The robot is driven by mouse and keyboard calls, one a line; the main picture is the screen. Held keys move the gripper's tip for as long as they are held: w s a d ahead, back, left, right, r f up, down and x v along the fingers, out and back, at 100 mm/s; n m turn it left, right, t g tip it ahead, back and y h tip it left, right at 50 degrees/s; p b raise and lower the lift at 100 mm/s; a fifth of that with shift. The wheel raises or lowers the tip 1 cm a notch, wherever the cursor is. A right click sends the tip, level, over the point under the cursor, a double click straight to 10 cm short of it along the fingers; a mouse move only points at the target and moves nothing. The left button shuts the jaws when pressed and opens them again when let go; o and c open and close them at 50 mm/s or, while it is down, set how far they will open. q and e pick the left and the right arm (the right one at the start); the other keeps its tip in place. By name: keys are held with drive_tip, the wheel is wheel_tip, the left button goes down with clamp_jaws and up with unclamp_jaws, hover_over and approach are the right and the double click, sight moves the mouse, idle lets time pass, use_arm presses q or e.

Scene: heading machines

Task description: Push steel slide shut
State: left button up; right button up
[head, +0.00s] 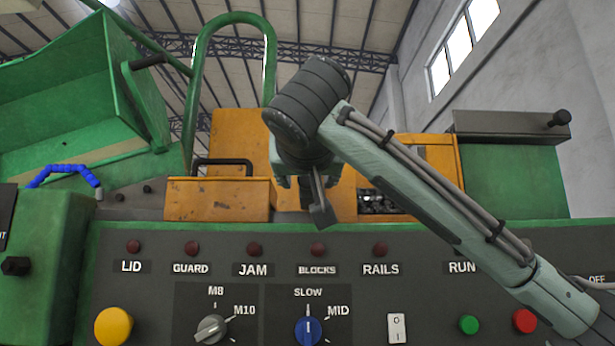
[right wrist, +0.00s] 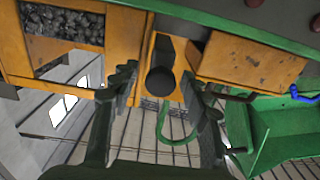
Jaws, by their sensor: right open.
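A grey steel slab (head: 500,127) with a black knob (head: 561,118) at its right end lies on the green block at the right of the head view; it looks like the steel slide. It overhangs the block's right edge slightly. My right gripper (head: 308,183) points down over the middle of the machine, well left of the slab. Its fingers are open. In the right wrist view, a round black knob (right wrist: 160,80) shows between the fingers (right wrist: 163,97); contact cannot be told. A dark bar (head: 320,205) shows just below the gripper in the head view. My left gripper is out of view.
An orange box (head: 215,200) with a black handle stands left of my gripper. A bin of dark parts (head: 378,202) is to its right. The control panel (head: 340,285) with knobs and buttons runs along the front. A green chute (head: 70,110) rises at the left.

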sight(309, 202)
drive_tip(key=shift+w, duration=0.15)
clamp_jaws()
idle(0.4)
drive_tip(key=w+p, duration=0.1)
drive_tip(key=w, duration=0.4)
drive_tip(key=shift+w+d+r, duration=0.1)
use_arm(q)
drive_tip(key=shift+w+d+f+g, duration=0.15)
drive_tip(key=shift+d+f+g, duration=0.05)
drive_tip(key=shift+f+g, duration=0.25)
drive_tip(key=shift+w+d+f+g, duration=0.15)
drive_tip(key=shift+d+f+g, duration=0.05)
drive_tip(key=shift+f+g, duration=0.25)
